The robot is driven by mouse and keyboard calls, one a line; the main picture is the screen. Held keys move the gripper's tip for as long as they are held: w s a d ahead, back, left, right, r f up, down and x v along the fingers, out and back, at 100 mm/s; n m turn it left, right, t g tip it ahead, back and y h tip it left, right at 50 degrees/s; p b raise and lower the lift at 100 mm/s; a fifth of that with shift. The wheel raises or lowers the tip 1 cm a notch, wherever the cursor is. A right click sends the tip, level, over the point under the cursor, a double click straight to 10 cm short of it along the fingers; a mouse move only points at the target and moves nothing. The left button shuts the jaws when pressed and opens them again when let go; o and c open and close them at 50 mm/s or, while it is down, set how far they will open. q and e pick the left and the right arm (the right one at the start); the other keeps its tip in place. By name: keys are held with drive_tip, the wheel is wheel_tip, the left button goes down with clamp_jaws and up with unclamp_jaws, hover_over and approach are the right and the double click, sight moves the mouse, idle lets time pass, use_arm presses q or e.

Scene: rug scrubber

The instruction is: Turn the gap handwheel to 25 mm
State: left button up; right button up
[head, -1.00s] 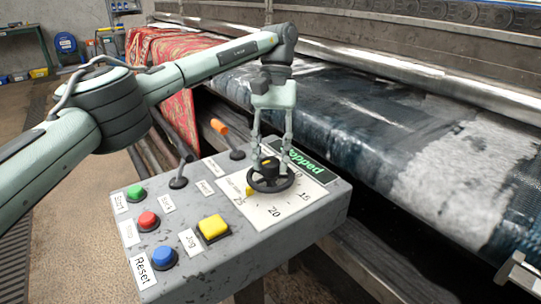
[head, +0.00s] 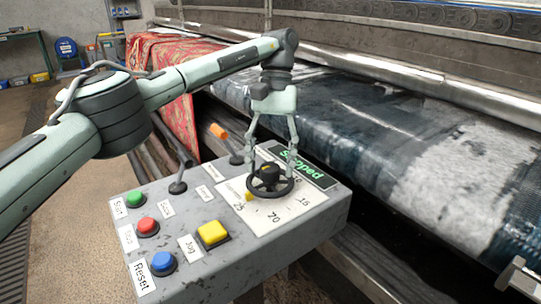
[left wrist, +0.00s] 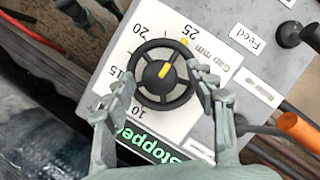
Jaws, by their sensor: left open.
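The black gap handwheel (head: 270,182) sits on a white dial plate (head: 300,205) on top of the grey control box. It also shows in the left wrist view (left wrist: 141,92), with dial numbers from 10 to 25. A yellow mark (left wrist: 165,69) on its hub and a yellow tab (left wrist: 184,41) at its rim line up toward the 25. My left gripper (head: 271,164) is open above the wheel, one finger on each side. In the left wrist view my left gripper (left wrist: 158,88) straddles the wheel; whether a finger touches the rim is unclear.
The box carries a green button (head: 135,198), a red button (head: 148,226), a blue button (head: 163,262), a yellow Jog button (head: 212,234) and levers, one with an orange grip (head: 218,131). The display (head: 302,167) reads Stopped. Rollers with a wet rug stand behind.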

sight(271, 164)
use_arm(q)
wheel_tip(271, 164, up, 10)
idle(0.5)
drive_tip(key=shift+f, duration=0.1)
